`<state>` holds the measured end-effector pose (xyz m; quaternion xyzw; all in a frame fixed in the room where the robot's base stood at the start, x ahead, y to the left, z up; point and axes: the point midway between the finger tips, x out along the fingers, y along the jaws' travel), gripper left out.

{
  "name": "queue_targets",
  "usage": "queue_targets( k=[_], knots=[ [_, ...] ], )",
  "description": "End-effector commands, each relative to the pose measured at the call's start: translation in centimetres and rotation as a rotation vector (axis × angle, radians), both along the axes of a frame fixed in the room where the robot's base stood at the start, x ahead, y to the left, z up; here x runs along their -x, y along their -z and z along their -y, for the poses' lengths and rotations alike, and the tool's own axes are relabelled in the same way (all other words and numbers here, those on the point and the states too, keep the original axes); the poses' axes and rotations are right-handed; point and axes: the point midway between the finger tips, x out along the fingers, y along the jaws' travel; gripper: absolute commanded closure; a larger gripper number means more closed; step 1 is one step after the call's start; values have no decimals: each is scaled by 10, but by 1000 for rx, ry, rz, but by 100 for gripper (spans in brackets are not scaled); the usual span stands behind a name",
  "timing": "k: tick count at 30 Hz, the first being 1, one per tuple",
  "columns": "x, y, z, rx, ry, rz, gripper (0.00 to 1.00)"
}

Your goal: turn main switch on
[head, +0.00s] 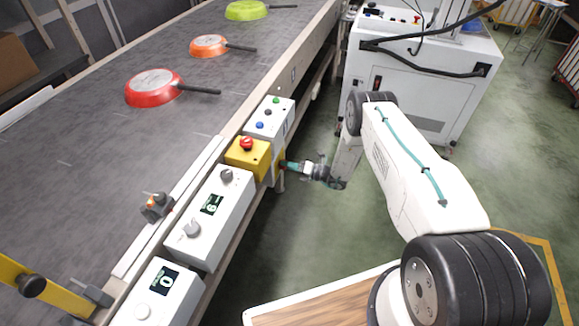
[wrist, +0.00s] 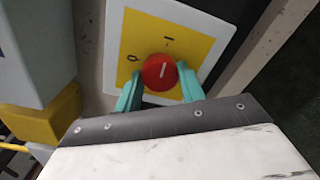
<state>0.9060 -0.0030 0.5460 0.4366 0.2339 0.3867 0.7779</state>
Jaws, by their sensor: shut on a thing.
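The main switch is a red round knob (wrist: 158,73) with a white line, on a yellow plate (wrist: 195,47) with a white border. The plate is marked 0 at the knob's upper left and I above it. The white line is slightly tilted and points up, roughly toward the I. My gripper (wrist: 160,84) has its teal fingers on both sides of the knob, shut on it. In the head view my gripper (head: 289,165) is at the conveyor's side, beside the yellow box; the knob is hidden there.
The yellow box (head: 259,158) carries a red push button (head: 246,144). A button box (head: 283,113) and two display boxes (head: 232,183) (head: 186,302) line the conveyor edge. Red (head: 139,90), orange (head: 203,46) and green (head: 240,11) pans lie on the belt. A white cabinet (head: 412,107) stands behind my arm.

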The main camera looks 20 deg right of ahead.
Motion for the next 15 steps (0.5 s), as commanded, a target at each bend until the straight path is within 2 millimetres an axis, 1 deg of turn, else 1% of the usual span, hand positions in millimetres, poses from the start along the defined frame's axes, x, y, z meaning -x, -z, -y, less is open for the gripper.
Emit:
queue_targets(
  k=[1, 4, 5, 6, 7, 15],
  knots=[
    [3, 3, -1, -1, -2, -7, 84],
    [4, 3, -1, -1, -2, -7, 84],
    [4, 3, -1, -1, -2, -7, 55],
    [3, 3, -1, 0, -2, -6, 44],
    [3, 3, -1, 0, -2, -6, 39],
    [2, 1, 0, 1, -1, -2, 39]
  ],
)
